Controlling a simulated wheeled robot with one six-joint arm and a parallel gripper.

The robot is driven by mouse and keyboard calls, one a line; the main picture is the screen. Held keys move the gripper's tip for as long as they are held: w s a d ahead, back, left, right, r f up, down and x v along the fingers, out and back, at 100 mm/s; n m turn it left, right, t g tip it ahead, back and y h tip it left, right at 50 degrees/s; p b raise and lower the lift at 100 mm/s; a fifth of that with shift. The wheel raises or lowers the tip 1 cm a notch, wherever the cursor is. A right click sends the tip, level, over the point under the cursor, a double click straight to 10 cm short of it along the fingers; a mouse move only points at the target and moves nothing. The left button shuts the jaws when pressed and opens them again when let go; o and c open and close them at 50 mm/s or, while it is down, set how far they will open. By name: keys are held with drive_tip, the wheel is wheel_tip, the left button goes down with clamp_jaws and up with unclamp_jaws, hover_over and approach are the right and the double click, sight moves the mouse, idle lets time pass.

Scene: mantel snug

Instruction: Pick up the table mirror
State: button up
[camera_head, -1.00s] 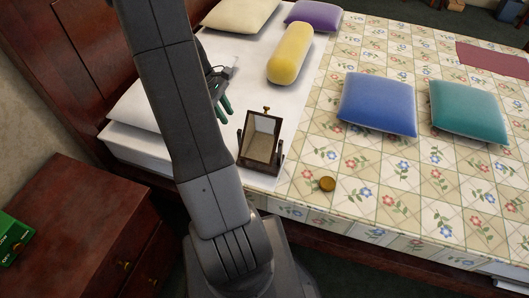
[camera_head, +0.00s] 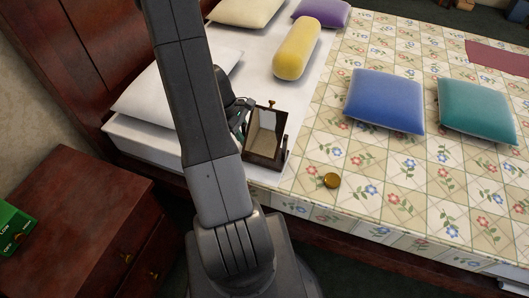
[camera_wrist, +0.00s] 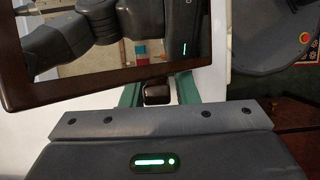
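The table mirror (camera_head: 265,134) stands on the white part of the bed near its front edge, a dark brown frame with a small brass finial on top. My gripper (camera_head: 240,115) is at its left side, partly hidden behind my arm. In the wrist view the mirror's glass and brown frame (camera_wrist: 100,96) fill the upper left, reflecting my arm. A small dark brown part of the mirror (camera_wrist: 157,92) lies between my gripper's green fingers (camera_wrist: 157,96). Whether the fingers press on it is not clear.
A small round brass-coloured object (camera_head: 332,180) lies on the floral quilt to the mirror's right. Blue (camera_head: 384,101) and teal (camera_head: 477,110) cushions lie farther right. A yellow bolster (camera_head: 297,48) lies behind. A dark wooden nightstand (camera_head: 75,215) stands at lower left.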

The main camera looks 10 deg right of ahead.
clamp_jaws()
drive_tip(key=shift+r, duration=0.15)
